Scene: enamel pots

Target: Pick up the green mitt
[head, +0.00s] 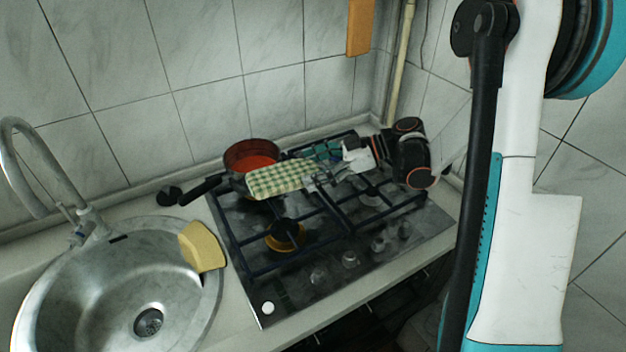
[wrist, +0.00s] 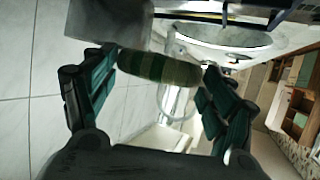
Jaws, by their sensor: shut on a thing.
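The green mitt (head: 280,180) is green-and-cream checked. In the head view it lies across the back left of the hob, overlapping the front of the red pan. My gripper (head: 322,180) is at the mitt's right end and shut on it. In the wrist view the mitt (wrist: 158,68) shows as a striped green edge between the two dark green fingers of my gripper (wrist: 162,80). The mitt looks a little above the grates, but I cannot tell the exact gap. Its underside is hidden.
The red pan (head: 252,155) stands behind the mitt, its black handle pointing left. A teal checked cloth (head: 322,150) lies behind my gripper. The black hob (head: 300,290) has raised grates. A yellow sponge (head: 202,247) sits on the steel sink's (head: 80,290) right rim.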

